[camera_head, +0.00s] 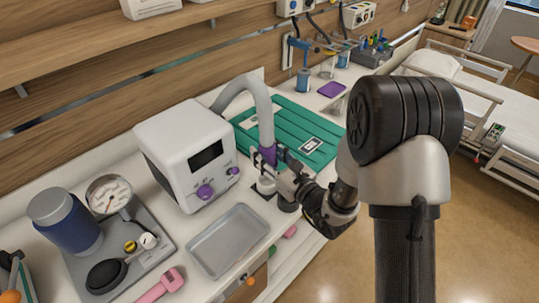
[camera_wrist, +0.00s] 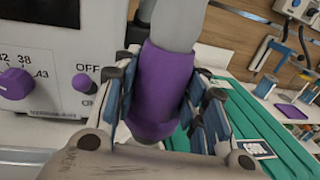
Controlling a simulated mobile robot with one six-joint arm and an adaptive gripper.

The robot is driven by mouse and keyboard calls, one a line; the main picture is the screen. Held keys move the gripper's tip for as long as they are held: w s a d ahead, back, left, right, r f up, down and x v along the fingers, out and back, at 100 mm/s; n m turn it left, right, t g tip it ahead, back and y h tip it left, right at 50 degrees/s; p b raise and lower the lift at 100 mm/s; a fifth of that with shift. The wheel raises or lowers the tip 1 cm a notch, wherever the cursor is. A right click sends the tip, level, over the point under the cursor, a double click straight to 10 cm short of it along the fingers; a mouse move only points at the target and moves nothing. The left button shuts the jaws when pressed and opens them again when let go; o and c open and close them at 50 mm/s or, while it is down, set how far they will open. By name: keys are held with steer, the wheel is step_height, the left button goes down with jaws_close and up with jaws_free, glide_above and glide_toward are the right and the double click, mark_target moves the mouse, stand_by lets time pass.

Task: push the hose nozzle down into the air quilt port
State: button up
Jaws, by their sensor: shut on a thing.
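The hose nozzle is a purple cuff (camera_wrist: 163,85) on the end of a grey hose, and it also shows in the head view (camera_head: 267,153). My gripper (camera_wrist: 166,100) is shut on the purple nozzle, with blue finger pads on both sides of it. The grey hose (camera_head: 243,86) arches up from the white warmer unit (camera_head: 182,140) and comes down into the nozzle. The nozzle is roughly upright. A small white fitting (camera_head: 265,186) on a dark base sits just below it, likely the port. The green quilt (camera_head: 300,130) lies behind. Whether nozzle and port touch cannot be told.
A metal tray (camera_head: 228,240) lies in front of the warmer. A gauge and a blue canister (camera_head: 65,222) stand at the left. A pink tool (camera_head: 163,285) lies near the front edge. A bed (camera_head: 490,100) stands at the right beyond clear floor.

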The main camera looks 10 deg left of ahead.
steer(key=shift+f, duration=0.15)
steer(key=shift+f+b, duration=0.95)
steer(key=shift+f+b, duration=1.05)
steer(key=shift+f, duration=0.15)
steer(key=shift+f, duration=0.8)
steer(key=o, duration=1.1)
steer(key=v, duration=1.2)
